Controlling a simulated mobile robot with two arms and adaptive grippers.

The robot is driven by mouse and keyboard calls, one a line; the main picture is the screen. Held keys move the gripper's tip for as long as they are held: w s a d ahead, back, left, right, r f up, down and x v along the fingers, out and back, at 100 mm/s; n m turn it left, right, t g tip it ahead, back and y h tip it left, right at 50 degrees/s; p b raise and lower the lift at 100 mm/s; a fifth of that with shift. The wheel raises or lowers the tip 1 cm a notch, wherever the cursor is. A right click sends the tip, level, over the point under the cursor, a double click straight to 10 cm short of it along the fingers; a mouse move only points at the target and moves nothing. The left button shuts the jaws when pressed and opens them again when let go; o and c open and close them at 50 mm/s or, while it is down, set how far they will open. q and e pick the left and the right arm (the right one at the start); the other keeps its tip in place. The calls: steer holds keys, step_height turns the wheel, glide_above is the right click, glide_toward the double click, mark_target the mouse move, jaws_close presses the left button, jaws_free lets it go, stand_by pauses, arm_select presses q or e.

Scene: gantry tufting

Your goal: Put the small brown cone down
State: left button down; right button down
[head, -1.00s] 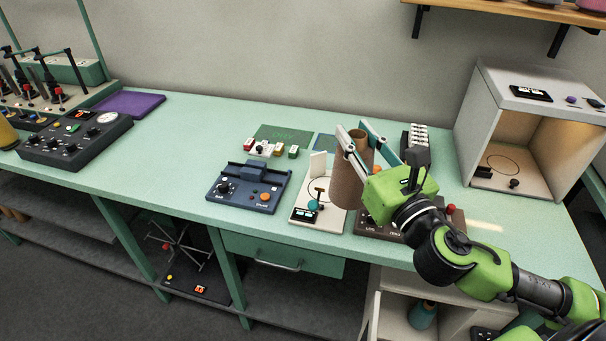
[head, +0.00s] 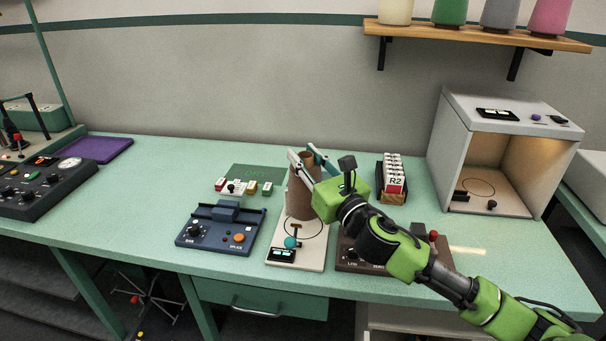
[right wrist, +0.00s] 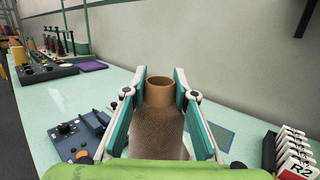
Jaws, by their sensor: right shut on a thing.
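The small brown cone (head: 301,198) is upright, with a narrower open top. My right gripper (head: 311,163) is shut on its upper part. In the right wrist view the cone (right wrist: 159,125) stands between the two fingers of the gripper (right wrist: 160,97). In the head view the cone is over the back part of a pale plate (head: 309,256) with a drawn ring, a small teal knob and a display. I cannot tell whether its base touches the plate. My left gripper is not in view.
A blue splice device (head: 217,229) stands left of the plate, with a green mat (head: 262,175) behind it. A brown control box (head: 357,256) is close on the right. A card rack (head: 392,180) and an open lit booth (head: 481,155) stand further right. The table's left middle is clear.

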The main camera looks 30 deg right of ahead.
steer(key=shift+w+d+f, duration=0.15)
steer(key=shift+w+f, duration=0.35)
steer(key=shift+f, duration=0.1)
steer(key=shift+w+d+f, duration=0.15)
steer(key=shift+w+f, duration=0.35)
steer(key=shift+f, duration=0.05)
steer(key=shift+w+f, duration=0.15)
steer(key=shift+f, duration=1.55)
steer(key=shift+f+b, duration=0.15)
steer(key=shift+b, duration=0.2)
steer(key=c, duration=1.6)
jaws_free()
steer(key=shift+c, duration=0.2)
